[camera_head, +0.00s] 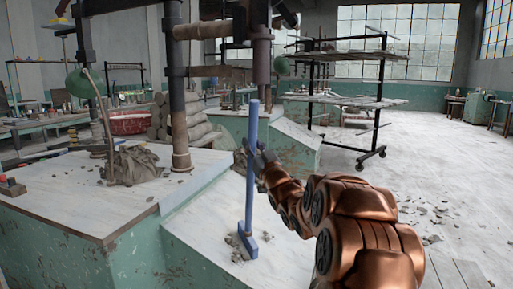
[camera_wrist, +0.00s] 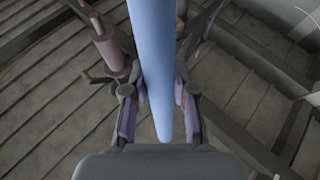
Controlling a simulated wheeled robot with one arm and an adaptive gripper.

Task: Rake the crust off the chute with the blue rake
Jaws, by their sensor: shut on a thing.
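The blue rake (camera_head: 250,180) stands nearly upright in the head view, its head low on the sloping pale chute (camera_head: 207,227). My gripper (camera_head: 256,160) is shut around the rake's handle, partway up. In the wrist view the blue handle (camera_wrist: 155,70) runs between the two fingers of my gripper (camera_wrist: 158,110). Small grey-brown crust crumbs (camera_head: 236,246) lie on the chute beside the rake head. Whether the rake head touches the chute surface is hard to tell.
A press frame with a dark post (camera_head: 176,90) stands on the bench (camera_head: 70,190) left of the chute. A clay lump (camera_head: 132,163) sits on that bench. A black wheeled rack (camera_head: 345,100) stands behind. Open floor (camera_head: 430,160) with scattered debris lies to the right.

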